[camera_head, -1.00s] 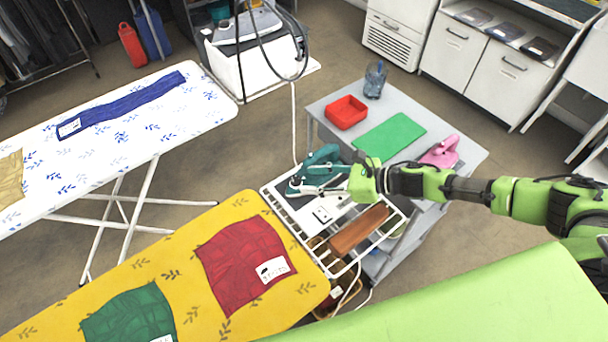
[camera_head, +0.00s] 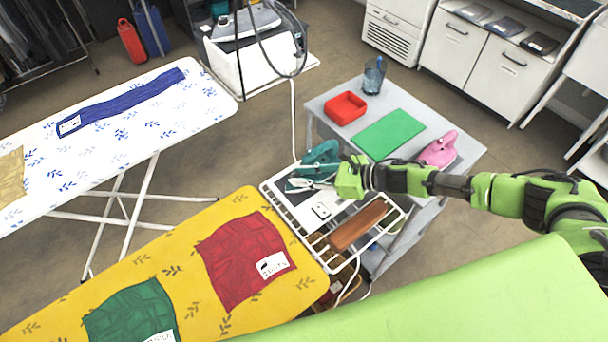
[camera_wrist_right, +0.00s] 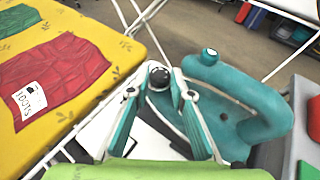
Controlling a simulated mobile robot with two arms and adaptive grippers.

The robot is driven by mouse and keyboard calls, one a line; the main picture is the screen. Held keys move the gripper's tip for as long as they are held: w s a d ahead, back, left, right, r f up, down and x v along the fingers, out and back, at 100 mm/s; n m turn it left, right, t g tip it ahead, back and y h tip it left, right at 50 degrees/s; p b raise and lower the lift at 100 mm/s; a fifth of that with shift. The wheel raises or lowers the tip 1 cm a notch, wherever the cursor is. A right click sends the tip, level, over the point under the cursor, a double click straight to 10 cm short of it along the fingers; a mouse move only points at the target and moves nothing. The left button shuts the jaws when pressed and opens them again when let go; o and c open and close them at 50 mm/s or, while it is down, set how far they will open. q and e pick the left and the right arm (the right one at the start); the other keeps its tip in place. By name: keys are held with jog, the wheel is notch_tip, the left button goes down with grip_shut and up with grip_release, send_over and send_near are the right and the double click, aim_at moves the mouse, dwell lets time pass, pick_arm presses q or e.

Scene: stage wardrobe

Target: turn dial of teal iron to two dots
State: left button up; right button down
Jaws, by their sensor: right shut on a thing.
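The teal iron (camera_head: 322,158) rests on the white wire rack (camera_head: 268,190) at the end of the yellow ironing board. In the right wrist view the iron (camera_wrist_right: 262,108) shows its curved handle, and a dark round dial (camera_wrist_right: 159,76) with a pale rim sits near its front. My right gripper (camera_head: 305,182) reaches in from the right. In the wrist view its fingertips (camera_wrist_right: 156,84) are at both sides of the dial, shut on it. Dot marks by the dial are too small to read. My left gripper is out of view.
A brown block (camera_head: 358,228) lies on the rack beside a white plate. The grey cart (camera_head: 320,103) behind holds a red tray (camera_head: 345,107), green mat (camera_head: 389,134), pink iron (camera_head: 438,149) and glass jug (camera_head: 374,75). The yellow board (camera_head: 215,300) carries red and green cloths.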

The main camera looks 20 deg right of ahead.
aim_at(294, 176)
jog(key=shift+s+a+m+t, duration=0.1)
jog(key=shift+m+t, duration=0.2)
jog(key=shift+t, duration=0.1)
jog(key=m, duration=0.1)
jog(key=t+h, duration=0.1)
jog(key=m+t+h, duration=0.1)
jog(key=shift+s+a+m, duration=0.25)
jog(key=shift+s+m, duration=0.05)
jog(key=m+t+h, duration=0.1)
jog(key=m+h, duration=0.1)
jog(key=a+m+t+h, duration=0.1)
jog(key=m+h, duration=0.1)
jog(key=h, duration=0.1)
jog(key=shift+s+r+t, duration=0.1)
jog(key=shift+s+t, duration=0.05)
jog(key=shift+t, duration=0.25)
jog(key=m+h, duration=0.2)
jog(key=a+m+h+p, duration=0.1)
jog(key=m+h, duration=0.3)
jog(key=h, duration=0.1)
jog(key=m+h, duration=0.2)
jog(key=m+g+h, duration=0.1)
jog(key=m+h, duration=0.1)
jog(key=shift+w+a, duration=0.2)
jog(key=shift+a, duration=0.2)
jog(key=shift+g, duration=0.3)
jog(key=c, duration=1.8)
grip_release()
